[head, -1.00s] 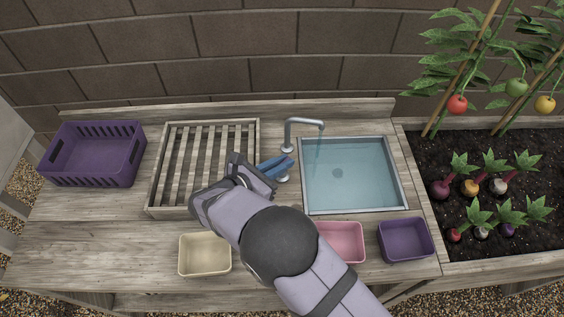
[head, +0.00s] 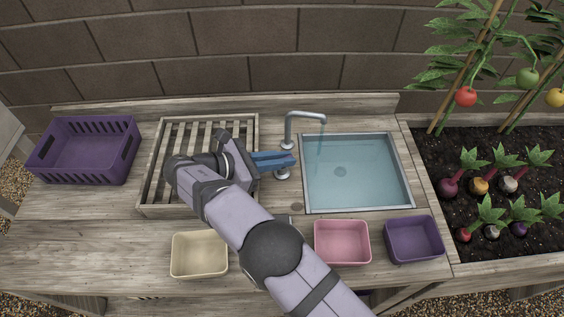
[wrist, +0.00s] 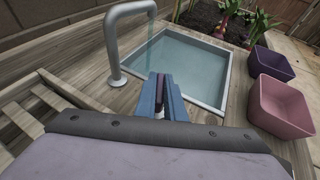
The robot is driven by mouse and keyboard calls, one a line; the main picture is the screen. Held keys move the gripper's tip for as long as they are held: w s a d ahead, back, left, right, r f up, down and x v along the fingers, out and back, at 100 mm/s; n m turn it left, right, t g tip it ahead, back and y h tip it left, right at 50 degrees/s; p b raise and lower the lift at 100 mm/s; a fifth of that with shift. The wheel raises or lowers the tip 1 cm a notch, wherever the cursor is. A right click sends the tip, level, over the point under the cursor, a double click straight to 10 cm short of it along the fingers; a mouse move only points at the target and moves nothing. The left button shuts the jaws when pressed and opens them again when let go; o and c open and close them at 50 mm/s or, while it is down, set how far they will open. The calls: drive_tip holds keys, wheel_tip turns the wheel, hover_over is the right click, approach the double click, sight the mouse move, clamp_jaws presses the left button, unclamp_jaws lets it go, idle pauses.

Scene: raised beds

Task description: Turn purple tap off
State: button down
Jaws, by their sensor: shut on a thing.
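The tap (head: 288,130) is a grey metal spout at the back left of the sink (head: 355,175), which holds water. A thin stream falls from the spout into it, also seen in the wrist view beside the spout (wrist: 112,45). A low metal valve base (head: 283,174) stands left of the sink, in front of the spout. My gripper (head: 291,160) has blue fingers above that base. In the wrist view the fingers are shut on a dark purple tap handle (wrist: 160,88), largely hidden between them.
A slatted rack (head: 165,160) lies under my wrist, with a purple crate (head: 85,150) further left. Cream (head: 199,255), pink (head: 342,243) and purple (head: 414,239) bins line the front edge. A planted bed (head: 485,240) is at right.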

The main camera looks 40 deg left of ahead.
drive_tip(key=shift+r+h, duration=0.15)
drive_tip(key=shift+h, duration=0.15)
drive_tip(key=c, duration=1.8)
unclamp_jaws()
drive_tip(key=shift+c, duration=0.2)
wheel_tip(320, 180, up, 10)
drive_tip(key=shift+f+b, duration=0.1)
drive_tip(key=shift+b, duration=0.2)
